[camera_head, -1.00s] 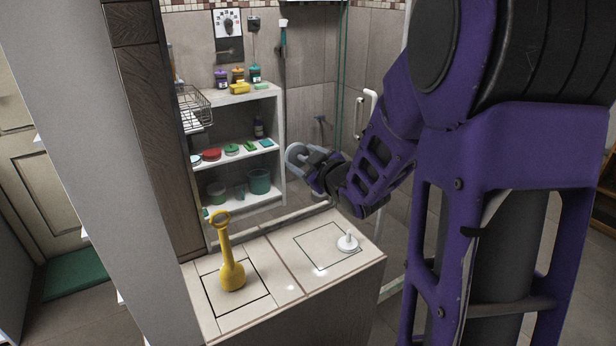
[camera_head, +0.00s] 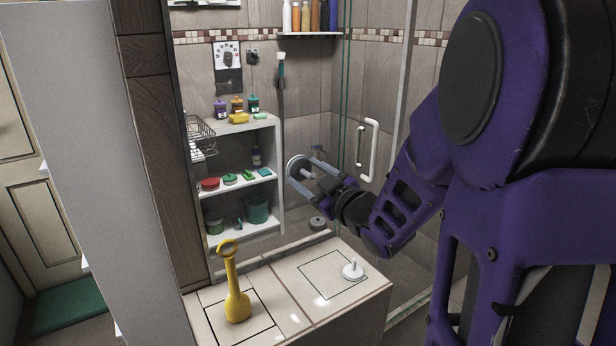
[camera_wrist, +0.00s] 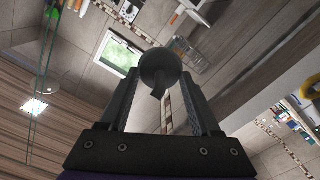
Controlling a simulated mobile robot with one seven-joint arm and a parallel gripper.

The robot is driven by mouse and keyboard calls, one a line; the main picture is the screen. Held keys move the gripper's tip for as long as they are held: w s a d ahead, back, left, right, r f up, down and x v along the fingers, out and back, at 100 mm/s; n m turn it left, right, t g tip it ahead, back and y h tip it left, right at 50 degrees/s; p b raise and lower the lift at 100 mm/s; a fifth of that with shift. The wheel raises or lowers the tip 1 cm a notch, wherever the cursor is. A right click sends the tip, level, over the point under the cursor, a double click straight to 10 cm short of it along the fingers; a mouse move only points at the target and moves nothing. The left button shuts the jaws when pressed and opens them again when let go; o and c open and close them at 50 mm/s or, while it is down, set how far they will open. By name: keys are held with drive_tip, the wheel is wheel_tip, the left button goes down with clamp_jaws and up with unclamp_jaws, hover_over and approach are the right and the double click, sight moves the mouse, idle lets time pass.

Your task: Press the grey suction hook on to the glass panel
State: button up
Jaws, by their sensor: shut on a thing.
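The grey suction hook (camera_head: 296,169) is a round grey disc at my gripper's tip in the head view. In the wrist view the hook (camera_wrist: 160,68) sits between the fingertips, its stem pointing back towards the camera. My gripper (camera_head: 316,175) is shut on it, above and beyond the tiled counter, with the disc turned away from the wrist. The clear glass panel (camera_head: 346,90) shows by its green edges in front of the shower. I cannot tell whether the disc touches the glass.
A white shelf unit (camera_head: 279,190) with jars and tubs is at the left. A white door handle (camera_head: 372,150) is right of my gripper.

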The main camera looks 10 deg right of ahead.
approach(275, 152)
drive_tip(key=shift+x, duration=2.5)
drive_tip(key=shift+w+a, duration=0.1)
drive_tip(key=shift+w, duration=0.4)
drive_tip(key=shift+w+a+r, duration=0.1)
drive_tip(key=shift+r, duration=0.2)
idle(0.7)
drive_tip(key=o, duration=1.4)
drive_tip(key=shift+w+f, duration=0.1)
drive_tip(key=shift+f, duration=0.1)
drive_tip(key=shift+f, duration=0.1)
drive_tip(key=shift+v, duration=4.65)
